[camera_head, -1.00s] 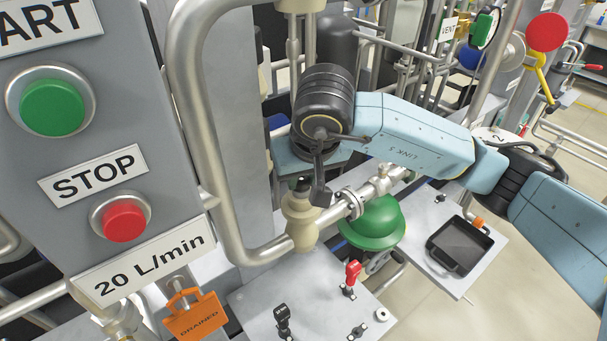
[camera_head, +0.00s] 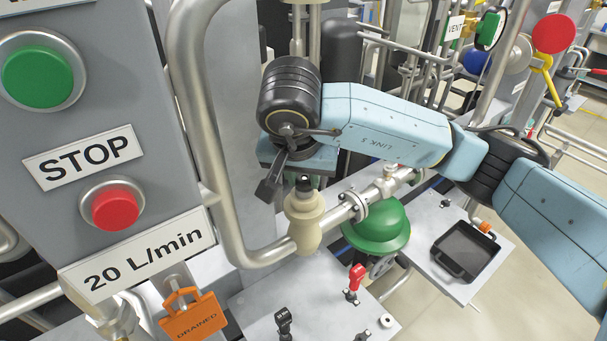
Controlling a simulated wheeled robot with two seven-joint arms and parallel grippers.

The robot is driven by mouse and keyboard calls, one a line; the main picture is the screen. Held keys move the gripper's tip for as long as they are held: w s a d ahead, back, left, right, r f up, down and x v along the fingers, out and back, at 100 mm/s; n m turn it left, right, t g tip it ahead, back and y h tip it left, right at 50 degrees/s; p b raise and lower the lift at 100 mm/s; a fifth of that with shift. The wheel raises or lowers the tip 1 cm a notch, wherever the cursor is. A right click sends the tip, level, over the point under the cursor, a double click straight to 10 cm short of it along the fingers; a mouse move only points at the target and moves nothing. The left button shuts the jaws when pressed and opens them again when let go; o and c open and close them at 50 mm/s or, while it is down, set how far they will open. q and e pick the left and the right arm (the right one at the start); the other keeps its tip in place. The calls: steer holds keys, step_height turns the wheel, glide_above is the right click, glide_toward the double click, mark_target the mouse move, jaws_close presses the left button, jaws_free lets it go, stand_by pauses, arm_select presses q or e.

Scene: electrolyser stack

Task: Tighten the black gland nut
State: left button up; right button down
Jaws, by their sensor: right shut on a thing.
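The black gland nut (camera_head: 304,185) is a small dark piece on top of the beige valve body (camera_head: 305,220), beside the bent steel pipe. My right gripper (camera_head: 303,174) is directly above it, under the dark wrist and blue plate, and is shut on the nut. Its fingertips are small and mostly hidden, so the exact contact is hard to see. A dark bracket-like part of my right wrist hangs to the left of the nut. My left gripper is not in view.
A grey panel with a green button (camera_head: 37,77) and a red STOP button (camera_head: 115,208) fills the left. A thick steel pipe (camera_head: 190,120) runs close beside my wrist. A green domed part (camera_head: 380,228) and a black tray (camera_head: 465,250) lie to the right.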

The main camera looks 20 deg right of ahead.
steer(key=m+p, duration=0.1)
steer(key=m+h, duration=0.1)
steer(key=shift+w+a+r+m+p, duration=0.1)
steer(key=shift+w+r+m+p, duration=0.1)
steer(key=shift+r+m+p, duration=0.15)
steer(key=c, duration=1.1)
jaws_free()
steer(key=shift+s+f+g, duration=0.1)
steer(key=shift+f+g, duration=0.2)
steer(key=b+v, duration=0.1)
steer(key=v, duration=1.1)
